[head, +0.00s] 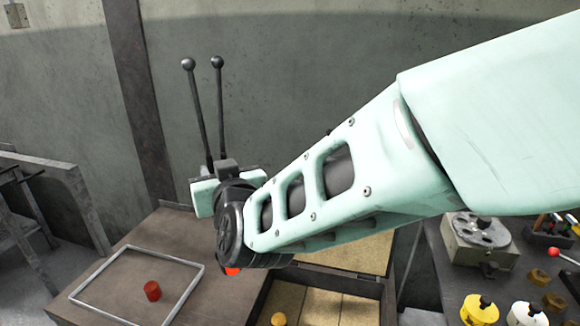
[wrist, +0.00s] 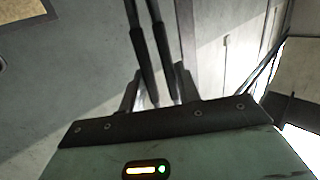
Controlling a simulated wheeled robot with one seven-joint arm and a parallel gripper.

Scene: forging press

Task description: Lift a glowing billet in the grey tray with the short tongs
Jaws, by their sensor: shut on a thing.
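My gripper (head: 226,172) is at the end of my arm, above the brown table. It is shut on the short tongs (head: 219,112), whose two dark rods with ball ends point up. In the wrist view the dark rods (wrist: 143,55) run between my gripper's fingers (wrist: 155,88). The tongs' lower end is hidden behind my wrist. A thin grey frame, apparently the grey tray's rim (head: 110,255), lies at the lower left. A dull red billet (head: 152,291) stands inside it. A bright orange-red billet (head: 232,271) shows partly under my wrist; I cannot tell whether the tongs touch it.
The brown table (head: 165,232) carries the tray. A dark bench at the right holds a grey machine (head: 480,245) and yellow parts (head: 480,308). A dark post stands behind.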

